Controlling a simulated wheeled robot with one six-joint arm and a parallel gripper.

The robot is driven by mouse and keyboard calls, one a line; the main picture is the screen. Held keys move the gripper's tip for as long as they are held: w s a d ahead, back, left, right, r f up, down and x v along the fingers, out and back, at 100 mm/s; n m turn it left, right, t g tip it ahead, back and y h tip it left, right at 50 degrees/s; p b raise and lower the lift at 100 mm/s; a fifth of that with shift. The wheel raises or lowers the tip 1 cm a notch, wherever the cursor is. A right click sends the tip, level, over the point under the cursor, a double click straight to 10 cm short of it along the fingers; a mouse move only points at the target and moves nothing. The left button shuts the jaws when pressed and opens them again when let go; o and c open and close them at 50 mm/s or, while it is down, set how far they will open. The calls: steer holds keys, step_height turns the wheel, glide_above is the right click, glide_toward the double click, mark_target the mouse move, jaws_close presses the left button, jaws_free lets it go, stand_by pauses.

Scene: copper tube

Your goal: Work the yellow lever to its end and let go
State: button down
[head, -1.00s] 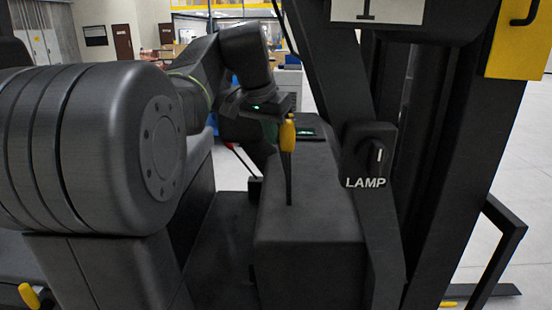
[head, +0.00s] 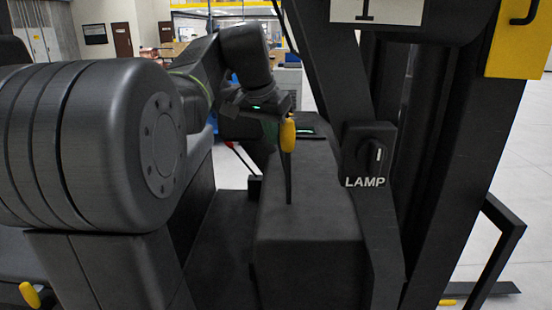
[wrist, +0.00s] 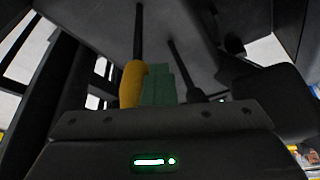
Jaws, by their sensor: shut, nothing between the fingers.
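The yellow lever has a yellow grip (head: 287,134) on a thin black stem that rises from the top of a dark box, and it stands nearly upright in the head view. In the wrist view its yellow grip (wrist: 131,86) shows left of my fingers. My gripper (head: 270,130) is shut and empty, partly behind the grip in the head view. Its green fingers (wrist: 158,86) lie right beside the grip in the wrist view. I cannot tell whether they touch it.
A second, dark lever (wrist: 186,72) stands to the right of my fingers in the wrist view. A lamp switch (head: 375,152) sits on the dark post right of the lever. The dark box (head: 308,215) lies below the lever, and a thick upright frame stands farther right.

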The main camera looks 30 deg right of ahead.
steer(key=w+a, duration=0.4)
steer(key=a, duration=0.3)
steer(key=shift+w+p, duration=0.15)
steer(key=shift+p, duration=0.15)
stand_by(0.5)
steer(key=shift+d, duration=0.1)
step_height(320, 180, up, 8)
steer(key=p, duration=0.3)
stand_by(0.6)
step_height(320, 180, down, 8)
steer(key=b, duration=0.3)
stand_by(0.5)
steer(key=shift+r, duration=0.1)
